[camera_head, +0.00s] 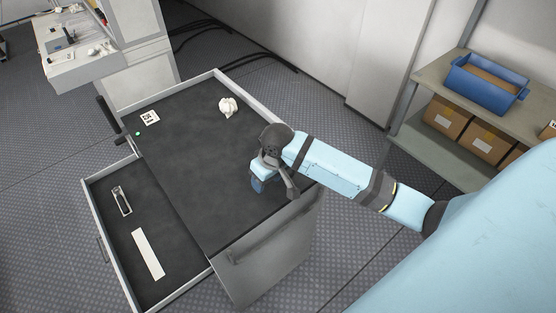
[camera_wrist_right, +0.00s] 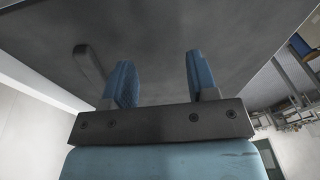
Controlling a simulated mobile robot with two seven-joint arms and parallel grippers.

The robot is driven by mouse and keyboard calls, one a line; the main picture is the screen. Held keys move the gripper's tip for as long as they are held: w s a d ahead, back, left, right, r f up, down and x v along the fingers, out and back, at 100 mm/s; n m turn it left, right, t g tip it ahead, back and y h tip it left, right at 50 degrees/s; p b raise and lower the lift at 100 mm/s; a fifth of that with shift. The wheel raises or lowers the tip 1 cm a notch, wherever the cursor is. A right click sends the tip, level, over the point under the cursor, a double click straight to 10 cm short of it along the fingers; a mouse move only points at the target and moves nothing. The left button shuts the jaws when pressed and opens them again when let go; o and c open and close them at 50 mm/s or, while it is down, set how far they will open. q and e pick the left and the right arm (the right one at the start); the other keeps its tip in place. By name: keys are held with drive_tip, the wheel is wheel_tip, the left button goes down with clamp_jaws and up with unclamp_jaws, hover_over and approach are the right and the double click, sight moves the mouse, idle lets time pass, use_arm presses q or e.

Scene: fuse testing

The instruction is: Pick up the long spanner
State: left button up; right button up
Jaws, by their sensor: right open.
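I cannot clearly make out a long spanner. In the head view, a small pale elongated metal-looking item (camera_head: 122,201) lies in the open drawer (camera_head: 101,237); it is too small to tell what it is. A long white flat strip (camera_head: 147,253) lies near it in the same drawer. My right gripper (camera_head: 258,186) is over the right side of the dark cart top, well to the right of both. In the right wrist view its blue fingers (camera_wrist_right: 160,80) stand apart with nothing between them. My left gripper is in neither view.
The dark cart top (camera_head: 195,155) has a raised light rim and holds a white lumpy object (camera_head: 228,106) and a white marker card (camera_head: 150,118). Its middle is clear. A shelf at right holds a blue bin (camera_head: 487,84) and cardboard boxes (camera_head: 447,117).

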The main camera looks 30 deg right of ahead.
drive_tip(key=w+d+r+m+g+h, duration=0.1)
drive_tip(key=w+d+r+m+g, duration=0.15)
drive_tip(key=w+d+r, duration=0.6)
drive_tip(key=shift+t, duration=0.45)
drive_tip(key=f, duration=0.3)
drive_tip(key=w+d+f, duration=0.1)
drive_tip(key=f, duration=0.4)
drive_tip(key=shift+w+d+f, duration=0.2)
drive_tip(key=shift+w+f, duration=0.15)
drive_tip(key=shift+w+d+f, duration=0.1)
drive_tip(key=shift+w+f, duration=0.1)
drive_tip(key=shift+f, duration=0.7)
drive_tip(key=shift+w+d+f, duration=0.1)
drive_tip(key=shift+w+f, duration=0.05)
drive_tip(key=shift+f, duration=0.75)
drive_tip(key=shift+w+d+f, duration=0.1)
drive_tip(key=shift+w+f, duration=0.1)
drive_tip(key=shift+f, duration=0.7)
clamp_jaws()
